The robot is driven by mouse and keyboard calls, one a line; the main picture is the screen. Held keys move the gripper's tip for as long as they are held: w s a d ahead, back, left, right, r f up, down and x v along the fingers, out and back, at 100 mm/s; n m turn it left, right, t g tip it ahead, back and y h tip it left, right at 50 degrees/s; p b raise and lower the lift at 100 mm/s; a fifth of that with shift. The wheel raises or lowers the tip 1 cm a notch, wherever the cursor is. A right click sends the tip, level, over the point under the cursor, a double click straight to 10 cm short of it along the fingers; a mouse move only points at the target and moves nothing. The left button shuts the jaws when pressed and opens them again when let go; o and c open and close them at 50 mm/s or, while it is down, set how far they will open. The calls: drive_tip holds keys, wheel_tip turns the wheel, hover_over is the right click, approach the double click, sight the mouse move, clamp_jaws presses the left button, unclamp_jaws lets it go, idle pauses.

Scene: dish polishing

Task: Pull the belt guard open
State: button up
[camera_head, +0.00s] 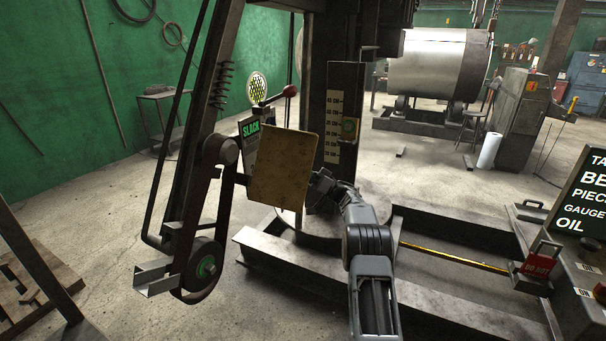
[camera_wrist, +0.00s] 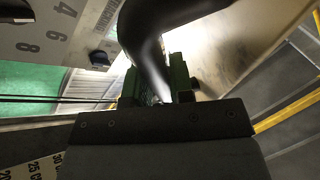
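A worn tan panel, which looks like the belt guard (camera_head: 284,167), stands upright and slightly turned beside the belt arm in the head view. My gripper (camera_head: 320,184) is at the panel's right edge, and its fingertips are partly hidden there. In the wrist view, a dark glossy curved bar (camera_wrist: 150,45) runs down to my gripper (camera_wrist: 158,92), seemingly between or just beyond the fingers. Whether the fingers are closed on it is hidden by the dark gripper body. A pale surface (camera_wrist: 225,65) lies behind the bar.
The belt arm (camera_head: 200,150) with its lower wheel (camera_head: 206,267) stands left of the panel. A red-knobbed lever (camera_head: 289,91) and a SLACK sign (camera_head: 250,130) are close behind it. A scaled column (camera_head: 345,110) rises behind my gripper. Steel rails (camera_head: 290,262) surround the base.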

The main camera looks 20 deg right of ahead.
drive_tip(key=shift+o, duration=0.8)
drive_tip(key=shift+a, duration=0.2)
drive_tip(key=shift+d, duration=0.25)
drive_tip(key=b+v, duration=0.2)
drive_tip(key=v, duration=1.1)
drive_tip(key=shift+s+d, duration=0.2)
drive_tip(key=shift+s, duration=0.05)
drive_tip(key=shift+f, duration=0.15)
